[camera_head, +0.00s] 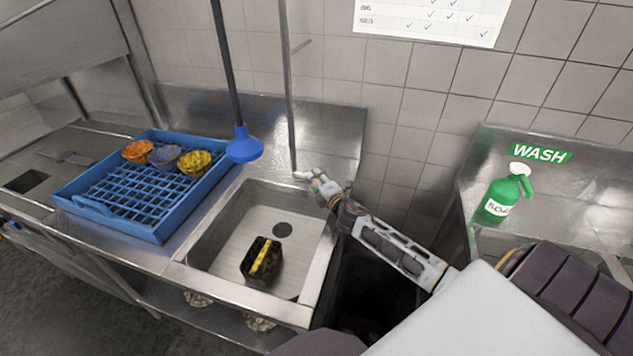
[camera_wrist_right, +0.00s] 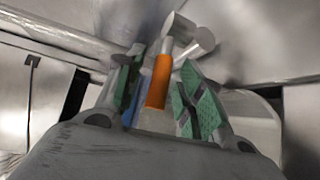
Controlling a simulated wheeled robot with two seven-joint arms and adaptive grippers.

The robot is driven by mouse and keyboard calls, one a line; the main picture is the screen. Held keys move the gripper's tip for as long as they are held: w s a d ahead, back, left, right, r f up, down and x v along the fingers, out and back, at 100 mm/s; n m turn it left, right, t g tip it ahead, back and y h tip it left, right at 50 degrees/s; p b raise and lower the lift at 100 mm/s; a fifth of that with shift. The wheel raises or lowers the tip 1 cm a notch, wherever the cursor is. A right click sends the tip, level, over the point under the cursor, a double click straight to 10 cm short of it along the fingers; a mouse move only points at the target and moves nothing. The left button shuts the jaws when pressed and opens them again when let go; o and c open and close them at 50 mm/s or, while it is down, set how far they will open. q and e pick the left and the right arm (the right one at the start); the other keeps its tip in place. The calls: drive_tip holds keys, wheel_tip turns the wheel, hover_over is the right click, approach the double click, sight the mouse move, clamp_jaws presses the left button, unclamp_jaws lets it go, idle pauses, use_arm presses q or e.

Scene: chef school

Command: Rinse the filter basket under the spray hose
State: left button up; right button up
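The filter basket appears to be the dark, box-shaped thing with a yellow bar (camera_head: 262,262) on the floor of the sink (camera_head: 225,238). The spray hose's blue head (camera_head: 244,146) hangs above the sink's back left corner, not over the basket. My right gripper (camera_head: 316,183) is at the sink's back right corner, by a tap fitting. In the right wrist view its green-padded fingers (camera_wrist_right: 166,95) stand apart, with an orange piece (camera_wrist_right: 158,82) of the fitting and a grey cylinder (camera_wrist_right: 192,35) between or just beyond them. Firm contact does not show. My left gripper is out of view.
A blue rack (camera_head: 150,237) with several coloured bowls (camera_head: 194,163) stands left of the sink. A green soap bottle (camera_head: 506,195) stands on the right counter under a WASH sign (camera_head: 540,153). A thin upright pipe (camera_head: 288,90) rises behind the sink.

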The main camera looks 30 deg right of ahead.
clamp_jaws()
drive_tip(key=shift+s+d+y, duration=0.1)
drive_tip(key=shift+s+y, duration=0.05)
drive_tip(key=shift+y, duration=0.15)
drive_tip(key=shift+s+d+n+g+y+b, duration=0.3)
drive_tip(key=shift+d+n+y, duration=0.2)
drive_tip(key=shift+n+y, duration=0.7)
drive_tip(key=shift+s+d+n+g+y+b, duration=0.25)
drive_tip(key=shift+d+n+y, duration=0.2)
drive_tip(key=shift+n+y, duration=0.7)
drive_tip(key=shift+s+d+n+g+y+b, duration=0.25)
drive_tip(key=shift+d+n+y, duration=0.4)
drive_tip(key=shift+y, duration=1)
drive_tip(key=shift+a, duration=0.15)
drive_tip(key=shift+o, duration=0.5)
unclamp_jaws()
